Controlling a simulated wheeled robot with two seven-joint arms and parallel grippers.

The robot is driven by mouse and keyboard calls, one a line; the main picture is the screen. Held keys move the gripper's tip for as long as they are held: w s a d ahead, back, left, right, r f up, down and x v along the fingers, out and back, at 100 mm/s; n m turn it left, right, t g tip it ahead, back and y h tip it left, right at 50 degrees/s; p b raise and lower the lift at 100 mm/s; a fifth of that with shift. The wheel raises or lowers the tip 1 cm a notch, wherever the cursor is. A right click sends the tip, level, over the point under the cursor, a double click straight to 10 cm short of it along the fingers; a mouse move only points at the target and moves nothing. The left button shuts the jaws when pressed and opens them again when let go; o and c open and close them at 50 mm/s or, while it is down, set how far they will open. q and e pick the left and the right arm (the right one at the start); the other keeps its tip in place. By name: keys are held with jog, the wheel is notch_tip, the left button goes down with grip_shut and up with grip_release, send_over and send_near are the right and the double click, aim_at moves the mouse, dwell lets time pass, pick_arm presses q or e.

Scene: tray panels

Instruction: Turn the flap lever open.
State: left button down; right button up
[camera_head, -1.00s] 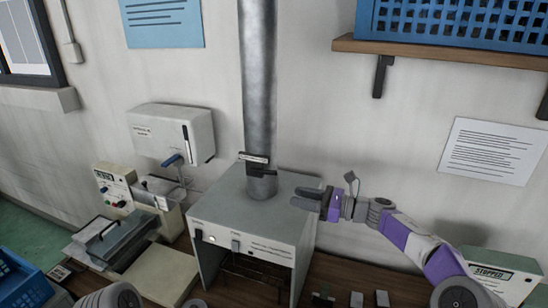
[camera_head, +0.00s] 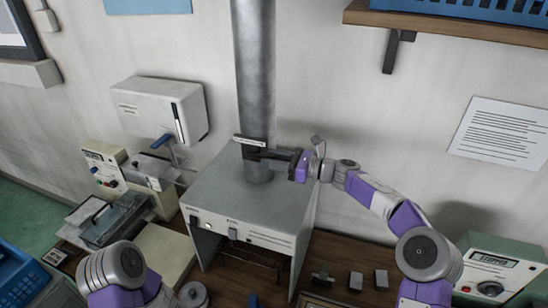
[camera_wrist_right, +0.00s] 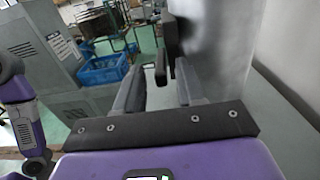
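The flap lever (camera_head: 250,152) is a small dark part on the side of the grey metal pipe (camera_head: 254,70), just below a pale label plate. In the head view my right gripper (camera_head: 268,156) reaches in from the right, level with the lever, and its fingers hide part of it. In the right wrist view the gripper (camera_wrist_right: 160,88) is open, with a gap between its two fingers. The dark lever (camera_wrist_right: 161,68) shows in line with that gap, close to the fingertips; I cannot tell whether they touch it. My left arm shows at the bottom left, its gripper out of sight.
The pipe rises from a grey metal housing (camera_head: 245,195) on the brown bench. A white wall box (camera_head: 155,105) and a small instrument (camera_head: 105,165) stand to the left. A shelf (camera_head: 450,25) is at upper right, and a display box (camera_head: 490,270) is at lower right.

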jog(key=shift+w+f, duration=0.1)
jog(key=shift+c, duration=0.6)
grip_shut()
jog(key=shift+r+p, duration=0.4)
jog(key=shift+p, duration=0.1)
jog(key=shift+a+r+g+h+p, duration=0.1)
jog(key=shift+r+g+h+p, duration=0.1)
jog(key=shift+g+h+p, duration=0.3)
